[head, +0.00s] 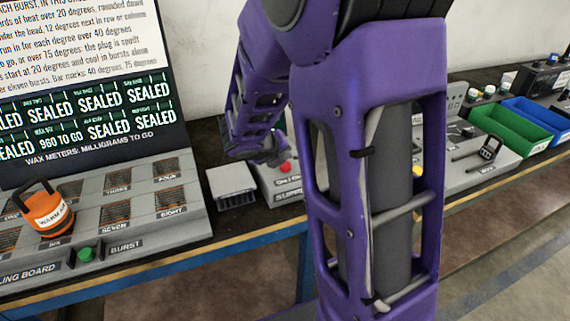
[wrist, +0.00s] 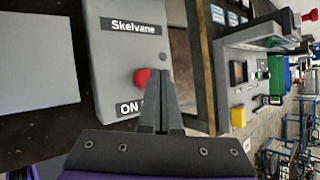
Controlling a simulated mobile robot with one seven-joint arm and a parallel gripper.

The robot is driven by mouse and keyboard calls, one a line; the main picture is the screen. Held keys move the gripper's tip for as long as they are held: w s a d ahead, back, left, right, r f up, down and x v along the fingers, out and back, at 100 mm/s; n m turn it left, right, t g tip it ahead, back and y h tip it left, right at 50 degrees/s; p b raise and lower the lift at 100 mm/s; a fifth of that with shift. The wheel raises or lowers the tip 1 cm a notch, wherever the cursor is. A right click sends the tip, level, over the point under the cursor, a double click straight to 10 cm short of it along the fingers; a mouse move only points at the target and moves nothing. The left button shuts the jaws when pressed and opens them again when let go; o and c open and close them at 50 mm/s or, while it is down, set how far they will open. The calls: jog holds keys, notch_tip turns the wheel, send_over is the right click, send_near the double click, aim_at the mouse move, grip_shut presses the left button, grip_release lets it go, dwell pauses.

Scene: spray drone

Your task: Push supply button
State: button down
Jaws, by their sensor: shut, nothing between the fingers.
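The supply button is a red knob on a grey box. In the head view the red button (head: 285,168) sits on the box (head: 287,187), whose front label reads "SUPP" before my arm covers the rest. In the wrist view the red button (wrist: 142,77) shows just left of my fingertips, on the box (wrist: 112,60) labelled "Skelvane" and partly "ON". My gripper (wrist: 160,74) is shut and empty, its tips beside and partly over the button. I cannot tell whether they touch it. In the head view my purple arm hides most of the gripper.
A grey block (head: 231,185) is just left of the supply box. Green (head: 510,135) and blue (head: 537,113) bins stand at right.

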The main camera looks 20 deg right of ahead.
aim_at(284, 167)
jog(key=shift+f+b, duration=0.4)
jog(key=shift+f, duration=0.35)
dwell(0.6)
jog(key=shift+r, duration=0.15)
jog(key=shift+r+p, duration=0.9)
jog(key=shift+p, duration=0.15)
notch_tip(284, 167, up, 4)
jog(key=p, duration=0.3)
jog(key=shift+f+p, duration=0.1)
jog(key=shift+p, duration=0.2)
notch_tip(284, 167, up, 2)
jog(key=shift+r, duration=0.1)
